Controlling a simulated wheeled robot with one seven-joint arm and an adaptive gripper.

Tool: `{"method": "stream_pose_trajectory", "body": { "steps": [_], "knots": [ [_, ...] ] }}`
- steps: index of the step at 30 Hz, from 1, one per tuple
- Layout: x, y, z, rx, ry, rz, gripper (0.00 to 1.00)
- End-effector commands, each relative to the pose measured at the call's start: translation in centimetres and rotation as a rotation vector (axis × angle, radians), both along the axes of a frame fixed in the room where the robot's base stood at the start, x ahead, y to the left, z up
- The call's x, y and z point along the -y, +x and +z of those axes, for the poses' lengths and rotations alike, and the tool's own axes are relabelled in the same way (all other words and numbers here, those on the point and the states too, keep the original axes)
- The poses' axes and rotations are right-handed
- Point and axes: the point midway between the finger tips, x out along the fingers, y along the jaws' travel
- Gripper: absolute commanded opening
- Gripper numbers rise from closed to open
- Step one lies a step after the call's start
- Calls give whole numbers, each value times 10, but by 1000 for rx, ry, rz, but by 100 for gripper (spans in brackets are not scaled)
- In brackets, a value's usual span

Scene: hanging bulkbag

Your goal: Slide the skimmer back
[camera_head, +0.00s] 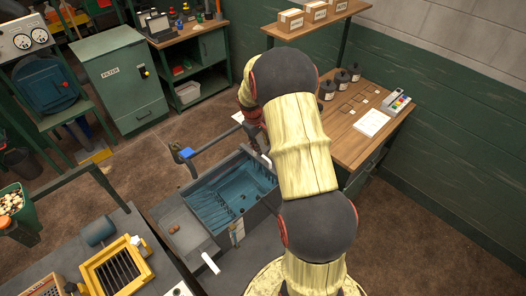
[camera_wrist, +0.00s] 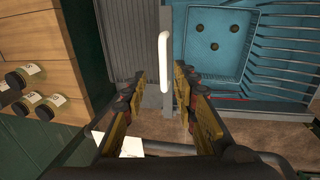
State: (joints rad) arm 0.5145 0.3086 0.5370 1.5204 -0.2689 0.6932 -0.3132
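A blue-lined tank (camera_head: 232,200) with a grey rim stands on the floor in the head view. A white upright bar handle (camera_head: 267,160) shows at its far right edge, partly behind my arm. In the wrist view the white bar (camera_wrist: 163,55) stands beside the blue basin (camera_wrist: 222,55), by a grey wall. I cannot tell for certain which part is the skimmer. My gripper (camera_wrist: 159,88) is open. Its fingers are on either side of the bar's lower end and apart from it. In the head view my arm hides most of the gripper.
A wooden bench (camera_head: 345,150) with dark jars is right of the tank. A green cabinet (camera_head: 122,80) stands at the back left. A dark bench (camera_head: 70,255) with a yellow-framed grille (camera_head: 117,268) is at the front left. A blue-tipped rail (camera_head: 187,153) sticks out near the tank.

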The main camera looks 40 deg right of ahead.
Motion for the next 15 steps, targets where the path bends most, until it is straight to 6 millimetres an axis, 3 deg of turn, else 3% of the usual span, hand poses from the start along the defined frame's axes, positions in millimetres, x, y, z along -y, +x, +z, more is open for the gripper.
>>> {"method": "stream_pose_trajectory", "body": {
  "steps": [6,15],
  "knots": [
    [-7,0,39,1,-1,1,29],
    [-12,-1,58,-2,1,1,29]
  ]
}}
